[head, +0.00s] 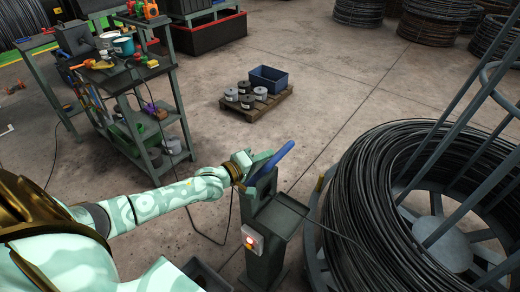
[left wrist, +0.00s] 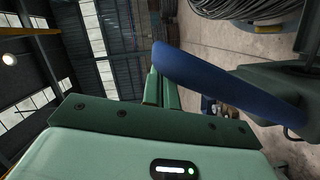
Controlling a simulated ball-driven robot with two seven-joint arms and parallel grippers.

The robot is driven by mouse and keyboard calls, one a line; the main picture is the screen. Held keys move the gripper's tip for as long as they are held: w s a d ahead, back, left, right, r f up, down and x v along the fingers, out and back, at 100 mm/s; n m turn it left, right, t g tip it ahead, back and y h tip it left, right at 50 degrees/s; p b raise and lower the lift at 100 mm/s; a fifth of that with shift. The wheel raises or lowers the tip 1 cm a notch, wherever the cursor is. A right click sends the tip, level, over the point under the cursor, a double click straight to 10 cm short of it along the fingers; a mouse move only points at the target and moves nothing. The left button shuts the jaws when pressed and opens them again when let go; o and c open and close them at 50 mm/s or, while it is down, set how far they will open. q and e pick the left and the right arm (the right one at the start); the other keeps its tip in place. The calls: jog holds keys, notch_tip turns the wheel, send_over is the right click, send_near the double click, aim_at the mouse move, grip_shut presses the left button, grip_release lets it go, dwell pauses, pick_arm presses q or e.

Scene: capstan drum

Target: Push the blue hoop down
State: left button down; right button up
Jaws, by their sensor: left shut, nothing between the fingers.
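The blue hoop (head: 272,161) stands tilted up at the top of a grey-green post (head: 266,232), its upper end leaning to the right. In the left wrist view the hoop (left wrist: 225,82) runs large from the upper middle down to the right, close by the fingers. My left gripper (head: 260,163) is shut and empty, just left of the hoop. Its fingers (left wrist: 162,90) show in the left wrist view beside the hoop's raised end; I cannot tell whether they touch it. My right gripper is not in view.
A large coil of black wire (head: 365,200) on a drum stands right of the post. A cluttered workbench (head: 125,75) stands at left, and a pallet (head: 255,104) lies further back. Open floor lies between.

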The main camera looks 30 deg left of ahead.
pick_arm(q)
jog(key=d+f+m+g+y+p, duration=0.1)
jog(key=d+f+m+y+p, duration=0.15)
jog(key=d+f+m, duration=0.45)
jog(key=d+f+m+y+b, duration=0.2)
jog(key=f+m+b, duration=0.3)
jog(key=f, duration=0.6)
jog(key=shift+s+d+f+m+b, duration=0.2)
jog(key=shift+s+d+m+b, duration=0.35)
jog(key=shift+b, duration=0.5)
jog(key=shift+d+f, duration=0.1)
jog(key=shift+f, duration=0.05)
